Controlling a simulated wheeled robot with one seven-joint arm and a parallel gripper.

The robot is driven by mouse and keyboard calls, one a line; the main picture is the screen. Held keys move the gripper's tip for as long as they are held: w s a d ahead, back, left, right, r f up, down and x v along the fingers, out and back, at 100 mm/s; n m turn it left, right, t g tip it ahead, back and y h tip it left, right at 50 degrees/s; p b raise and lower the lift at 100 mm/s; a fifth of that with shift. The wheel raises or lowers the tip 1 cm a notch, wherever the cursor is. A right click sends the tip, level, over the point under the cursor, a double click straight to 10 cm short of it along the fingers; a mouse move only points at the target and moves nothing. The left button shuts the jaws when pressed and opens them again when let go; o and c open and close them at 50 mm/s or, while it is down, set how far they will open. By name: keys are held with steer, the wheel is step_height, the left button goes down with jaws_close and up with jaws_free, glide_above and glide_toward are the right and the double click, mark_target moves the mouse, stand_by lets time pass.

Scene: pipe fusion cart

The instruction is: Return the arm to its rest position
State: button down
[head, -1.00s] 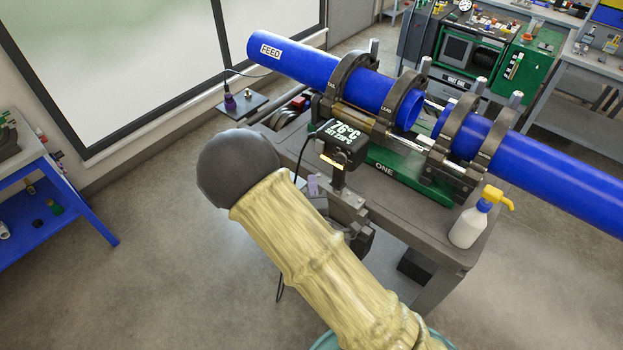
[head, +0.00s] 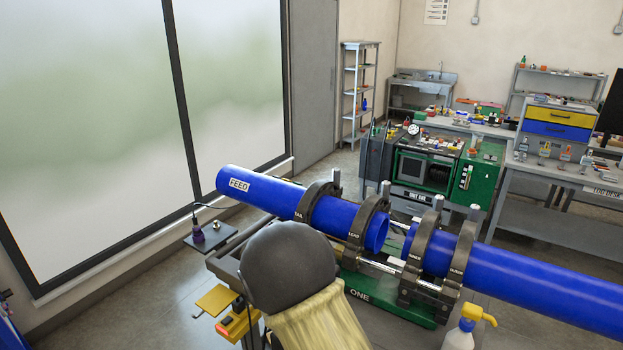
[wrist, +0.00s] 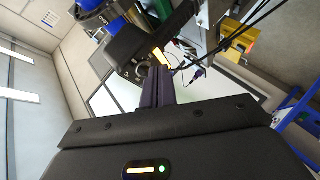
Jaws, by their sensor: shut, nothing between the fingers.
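My arm, in a cream sleeve (head: 320,322) with a dark grey rounded part (head: 289,266), rises at the bottom middle of the head view, in front of the pipe cart. My gripper is hidden in the head view. In the wrist view its dark fingers (wrist: 158,86) are together, with nothing seen between them. Beyond the fingertips in the wrist view are a dark device with a lit yellow strip (wrist: 160,56) and cables.
The blue FEED pipe (head: 282,196) and a second blue pipe (head: 520,285) lie in dark clamps on the green-based machine (head: 400,306), with a gap between them. A spray bottle (head: 459,338) stands at the front right. A yellow device (head: 238,322) is left of my arm.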

steer(key=s+d+r+m+g, duration=0.2)
steer(key=s+d+m+g, duration=0.3)
steer(key=s+d+m, duration=0.1)
steer(key=s+d+r+m+g+b, duration=0.1)
steer(key=s+d+r+m+g, duration=0.2)
steer(key=s+d+m+g, duration=0.2)
steer(key=s+d+m, duration=0.1)
steer(key=s+d, duration=0.2)
steer(key=s, duration=0.1)
steer(key=shift+b, duration=0.3)
